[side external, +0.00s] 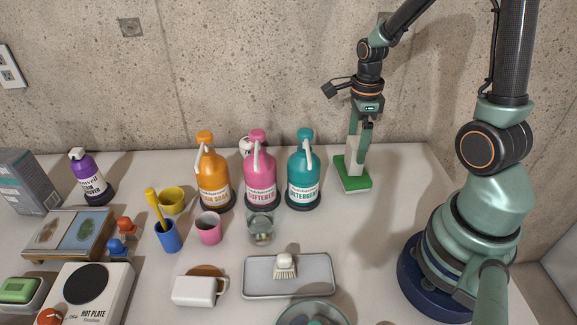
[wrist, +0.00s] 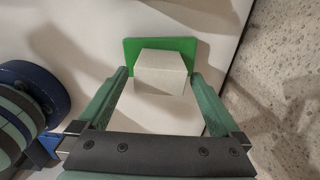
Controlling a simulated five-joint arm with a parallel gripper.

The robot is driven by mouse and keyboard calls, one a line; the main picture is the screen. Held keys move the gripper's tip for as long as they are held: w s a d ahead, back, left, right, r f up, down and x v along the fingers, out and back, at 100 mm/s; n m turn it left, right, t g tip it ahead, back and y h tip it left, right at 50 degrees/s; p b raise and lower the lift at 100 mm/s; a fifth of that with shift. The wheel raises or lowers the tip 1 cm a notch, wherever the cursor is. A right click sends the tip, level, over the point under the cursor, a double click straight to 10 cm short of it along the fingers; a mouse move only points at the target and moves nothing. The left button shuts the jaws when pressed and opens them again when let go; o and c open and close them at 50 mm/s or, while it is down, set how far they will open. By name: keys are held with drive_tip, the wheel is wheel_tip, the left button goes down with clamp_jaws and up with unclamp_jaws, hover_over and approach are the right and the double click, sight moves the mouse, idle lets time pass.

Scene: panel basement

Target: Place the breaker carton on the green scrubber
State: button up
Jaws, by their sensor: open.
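The breaker carton (wrist: 161,70) is a plain pale box. In the wrist view it is on the green scrubber (wrist: 187,44), a flat green pad whose edges show around the carton's far side. In the side view the carton (side external: 353,162) stands upright on the scrubber (side external: 357,184), partly hidden by my fingers. My gripper (wrist: 160,83) is open, with one finger on each side of the carton and gaps showing in the wrist view. It also shows in the side view (side external: 361,145), pointing down over the carton. The carton's contact with the pad is partly hidden.
A teal detergent bottle (side external: 303,177) stands left of the scrubber, with pink (side external: 259,178) and orange (side external: 213,183) bottles beyond it. A grey tray (side external: 318,276) with a brush (side external: 285,267) lies in front. The concrete wall (side external: 250,70) is close behind.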

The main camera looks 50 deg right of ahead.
wheel_tip(320, 180, up, 8)
drive_tip(key=shift+r, duration=0.15)
drive_tip(key=shift+w+a+r+n, duration=0.1)
drive_tip(key=shift+a+r+n, duration=0.25)
drive_tip(key=shift+r+n, duration=0.2)
drive_tip(key=a+r+n+t, duration=0.2)
drive_tip(key=a+n, duration=0.4)
drive_tip(key=n, duration=0.7)
drive_tip(key=s+a+r+n+t, duration=0.1)
drive_tip(key=a+r+n+t, duration=0.2)
drive_tip(key=n, duration=1)
wheel_tip(320, 180, up, 2)
drive_tip(key=a, duration=0.2)
drive_tip(key=shift+a+t, duration=0.3)
drive_tip(key=shift+a, duration=0.05)
